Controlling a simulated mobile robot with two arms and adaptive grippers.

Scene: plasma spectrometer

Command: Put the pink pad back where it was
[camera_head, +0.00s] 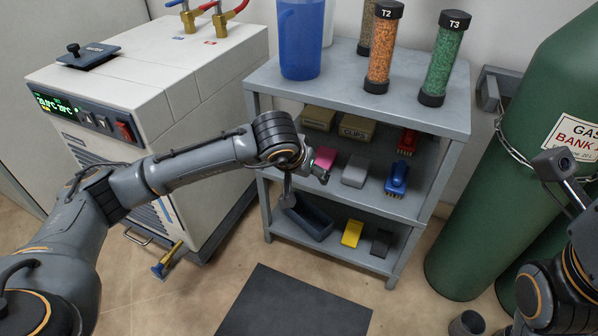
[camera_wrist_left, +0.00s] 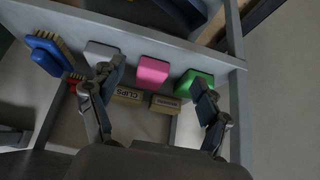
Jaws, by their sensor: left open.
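The pink pad (camera_head: 325,157) lies on the middle shelf of the grey rack, partly hidden by my left gripper (camera_head: 306,180). In the left wrist view the pink pad (camera_wrist_left: 153,72) sits in a row between a grey pad (camera_wrist_left: 102,54) and a green pad (camera_wrist_left: 192,84). My left gripper (camera_wrist_left: 156,88) is open and empty, its fingers spread to either side of the pink pad in that picture. No contact with the pad shows. The grey pad also shows in the head view (camera_head: 355,170).
A blue brush (camera_head: 397,178) and red brush (camera_head: 407,141) lie right of the pads; a clips box (camera_head: 357,128) is behind. The bottom shelf holds a dark bin (camera_head: 309,222), yellow pad (camera_head: 352,233) and dark pad (camera_head: 381,242). A blue jug (camera_head: 300,40) stands on top.

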